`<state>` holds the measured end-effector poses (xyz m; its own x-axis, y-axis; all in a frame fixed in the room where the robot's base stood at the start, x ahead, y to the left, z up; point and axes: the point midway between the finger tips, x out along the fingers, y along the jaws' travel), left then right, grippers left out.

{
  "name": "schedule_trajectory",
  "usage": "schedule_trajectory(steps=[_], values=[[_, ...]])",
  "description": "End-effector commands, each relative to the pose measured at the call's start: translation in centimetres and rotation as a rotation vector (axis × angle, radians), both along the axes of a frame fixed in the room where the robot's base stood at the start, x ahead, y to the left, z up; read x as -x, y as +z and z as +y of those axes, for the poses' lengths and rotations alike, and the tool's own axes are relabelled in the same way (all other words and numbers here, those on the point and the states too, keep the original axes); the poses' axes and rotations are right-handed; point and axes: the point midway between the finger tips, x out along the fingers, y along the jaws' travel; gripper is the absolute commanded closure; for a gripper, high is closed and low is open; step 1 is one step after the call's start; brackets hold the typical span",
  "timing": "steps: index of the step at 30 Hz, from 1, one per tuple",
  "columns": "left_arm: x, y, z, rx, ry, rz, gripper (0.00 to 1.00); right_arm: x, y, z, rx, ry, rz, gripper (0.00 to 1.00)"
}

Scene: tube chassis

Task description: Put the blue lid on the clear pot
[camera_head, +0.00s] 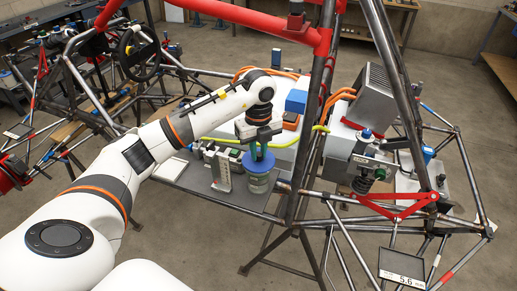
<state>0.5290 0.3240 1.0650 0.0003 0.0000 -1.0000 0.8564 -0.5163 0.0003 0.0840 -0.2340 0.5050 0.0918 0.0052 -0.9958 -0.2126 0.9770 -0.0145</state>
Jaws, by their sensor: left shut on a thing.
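The blue lid (258,162) is a round disc in the middle of the view. My left gripper (257,149) comes down from above and is shut on it. The clear pot (257,183) is a see-through cylinder standing on the grey shelf (232,196), directly below the lid. The lid covers the pot's top from this angle, and I cannot tell whether it touches the rim or is slightly above it. The fingertips are small and partly hidden. My right gripper is not in view.
A grey upright block (221,171) stands close left of the pot. A white flat tray (170,167) lies farther left. A dark chassis tube (300,178) rises close right of the pot, and a red tube (265,22) crosses above. A yellow-green hose (283,144) runs behind.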

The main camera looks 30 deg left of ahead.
Motion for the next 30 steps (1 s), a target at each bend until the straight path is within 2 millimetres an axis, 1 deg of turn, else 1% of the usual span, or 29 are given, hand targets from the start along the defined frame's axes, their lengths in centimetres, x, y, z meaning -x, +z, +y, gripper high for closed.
schedule_trajectory(steps=[8,9,10,20,23,30], values=[[0.0,-0.7,0.0,-0.001,0.000,0.001,1.00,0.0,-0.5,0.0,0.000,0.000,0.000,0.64],[0.0,-0.6,0.0,0.000,0.000,0.000,0.77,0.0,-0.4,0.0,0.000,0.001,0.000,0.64],[0.0,-0.6,0.0,0.000,0.000,0.000,0.72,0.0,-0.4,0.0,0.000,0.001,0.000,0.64],[0.0,-0.4,0.0,-0.001,0.000,0.001,0.72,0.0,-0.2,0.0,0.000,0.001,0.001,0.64],[0.0,0.2,0.0,0.000,0.000,0.000,0.72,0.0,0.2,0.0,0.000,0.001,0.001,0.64],[0.0,2.2,0.0,0.000,0.000,0.000,0.72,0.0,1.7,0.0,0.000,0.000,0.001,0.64]])
